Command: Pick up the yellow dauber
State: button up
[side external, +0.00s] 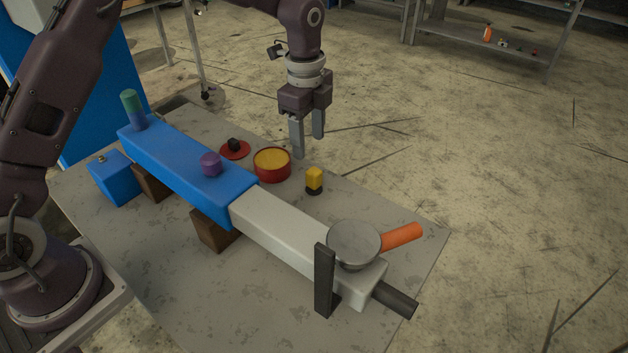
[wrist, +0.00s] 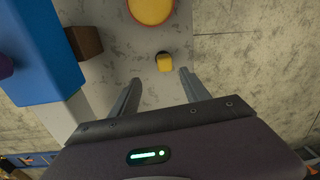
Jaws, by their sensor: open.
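The yellow dauber (side external: 314,178) is a small yellow block on a dark base. It stands upright on the grey table, just right of the red round tin. In the wrist view the dauber (wrist: 164,62) lies beyond my fingertips, between their lines and nearer the right finger. My gripper (side external: 308,142) is open and empty, pointing down above the table's far side, higher than the dauber. Its two fingers (wrist: 160,76) also show apart in the wrist view. Nothing hides the dauber's yellow top.
The red tin (side external: 272,175) with yellow contents stands close left of the dauber. A long blue and white engine body (side external: 190,170) on brown blocks (side external: 214,232) lies in front. An orange handle (side external: 402,237) and grey disc (side external: 353,240) are at right.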

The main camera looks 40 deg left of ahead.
jog(key=m, duration=0.2)
send_over(314, 171)
notch_tip(314, 171, down, 5)
jog(key=shift+w+r, duration=0.1)
jog(key=shift+r, duration=0.1)
notch_tip(314, 171, down, 7)
grip_shut()
